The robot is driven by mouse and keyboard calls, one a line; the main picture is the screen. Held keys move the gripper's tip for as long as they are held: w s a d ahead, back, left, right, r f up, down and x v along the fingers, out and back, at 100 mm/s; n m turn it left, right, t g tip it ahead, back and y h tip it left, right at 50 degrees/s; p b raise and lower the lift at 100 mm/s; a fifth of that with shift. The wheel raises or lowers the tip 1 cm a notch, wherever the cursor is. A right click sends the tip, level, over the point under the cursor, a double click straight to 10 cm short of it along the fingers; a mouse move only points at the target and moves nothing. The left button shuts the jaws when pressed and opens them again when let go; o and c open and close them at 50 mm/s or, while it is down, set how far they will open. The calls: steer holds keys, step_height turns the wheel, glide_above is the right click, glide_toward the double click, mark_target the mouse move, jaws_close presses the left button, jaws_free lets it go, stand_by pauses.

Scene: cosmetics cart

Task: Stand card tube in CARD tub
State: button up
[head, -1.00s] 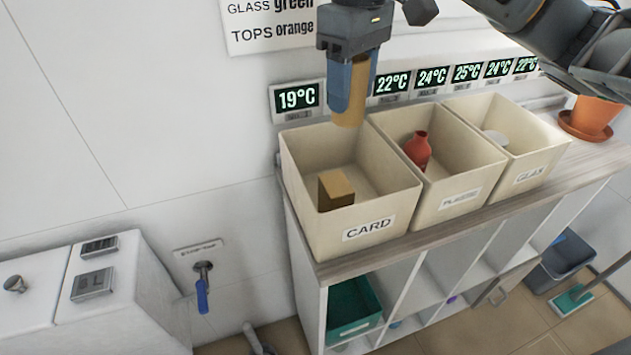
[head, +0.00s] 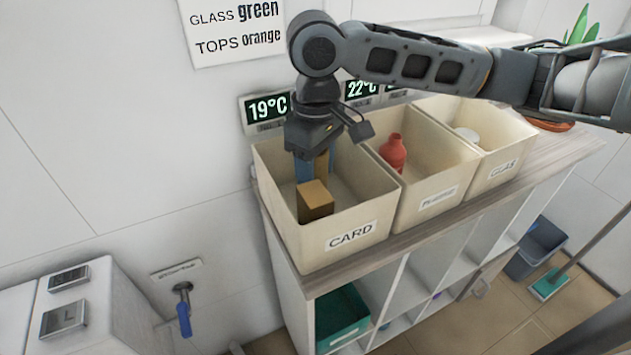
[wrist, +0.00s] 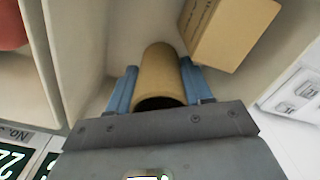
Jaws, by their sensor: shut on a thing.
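The card tube (wrist: 160,72) is a plain brown cylinder with an open end. My gripper (wrist: 160,88) is shut on it, with one blue finger on each side. In the head view my gripper (head: 314,165) reaches down inside the CARD tub (head: 350,250), a cream open bin with a CARD label. The tube shows only as a small brown strip there, mostly hidden by my fingers and wrist. A brown cardboard box (head: 315,202) stands in the same tub, in front of the tube; it also shows in the wrist view (wrist: 232,30). Whether the tube touches the floor is unclear.
To the right stand a second tub (head: 432,203) with a red bottle (head: 393,152) and a GLASS tub (head: 500,172) with a white round item (head: 466,134). All sit on a wooden shelf top (head: 450,225) against the wall.

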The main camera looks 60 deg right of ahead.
steer(key=shift+f, duration=1.75)
steer(key=shift+f, duration=0.2)
steer(key=o, duration=1)
steer(key=shift+r, duration=0.15)
step_height(320, 180, up, 12)
steer(key=shift+r, duration=0.1)
